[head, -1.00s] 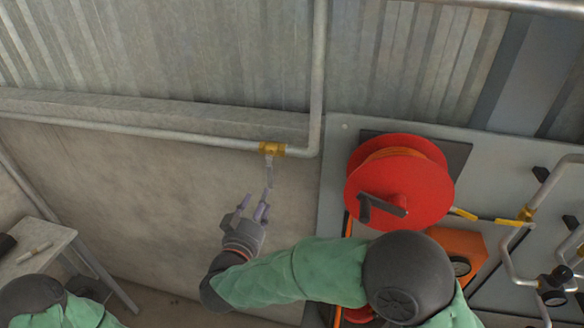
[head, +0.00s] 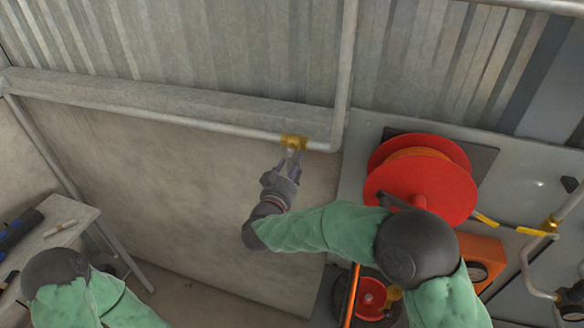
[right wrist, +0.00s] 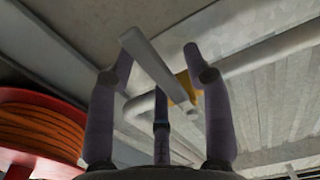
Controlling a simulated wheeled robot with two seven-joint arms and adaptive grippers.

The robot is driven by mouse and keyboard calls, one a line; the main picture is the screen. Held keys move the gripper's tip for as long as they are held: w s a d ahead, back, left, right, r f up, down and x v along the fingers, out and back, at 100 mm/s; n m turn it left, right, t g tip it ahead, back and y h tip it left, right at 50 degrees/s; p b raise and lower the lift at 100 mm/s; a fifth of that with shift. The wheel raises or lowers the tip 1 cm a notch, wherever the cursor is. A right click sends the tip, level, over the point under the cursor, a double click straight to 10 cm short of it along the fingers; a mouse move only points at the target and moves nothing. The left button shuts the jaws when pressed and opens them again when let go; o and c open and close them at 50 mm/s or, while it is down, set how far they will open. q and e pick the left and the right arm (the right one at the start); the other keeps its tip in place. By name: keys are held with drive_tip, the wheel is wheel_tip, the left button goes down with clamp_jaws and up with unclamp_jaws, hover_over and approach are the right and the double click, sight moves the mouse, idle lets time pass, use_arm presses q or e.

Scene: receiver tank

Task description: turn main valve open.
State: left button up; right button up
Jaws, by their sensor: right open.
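The main valve is a yellow brass body (head: 293,141) on the grey wall pipe, near where the pipe turns upward. In the right wrist view its body (right wrist: 183,88) shows partly behind its pale grey lever (right wrist: 152,66). My right gripper (head: 288,166) is just below the valve in the head view, its fingers pointing up at the lever. In the right wrist view the gripper (right wrist: 158,62) is open, with the lever running between its spread fingers. I cannot tell whether any finger touches it. My left gripper is not in view.
A red hose reel (head: 425,185) stands on the grey panel right of the valve, close to my right arm. An orange box (head: 482,262) sits below it. A small table (head: 62,228) is at the left. The wall left of the valve is bare.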

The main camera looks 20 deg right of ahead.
clamp_jaws()
drive_tip(key=shift+s+d+r+n+p, duration=0.25)
drive_tip(key=shift+d+n+p, duration=0.15)
drive_tip(key=shift+n+p, duration=0.7)
drive_tip(key=shift+s+d+r+n+p, duration=0.1)
drive_tip(key=shift+s+d+n+p, duration=0.25)
drive_tip(key=shift+n+p, duration=0.75)
drive_tip(key=shift+s+d+r+n+p, duration=0.2)
drive_tip(key=shift+d+n+p, duration=0.2)
drive_tip(key=shift+n+p, duration=0.7)
drive_tip(key=shift+m+p, duration=0.3)
unclamp_jaws()
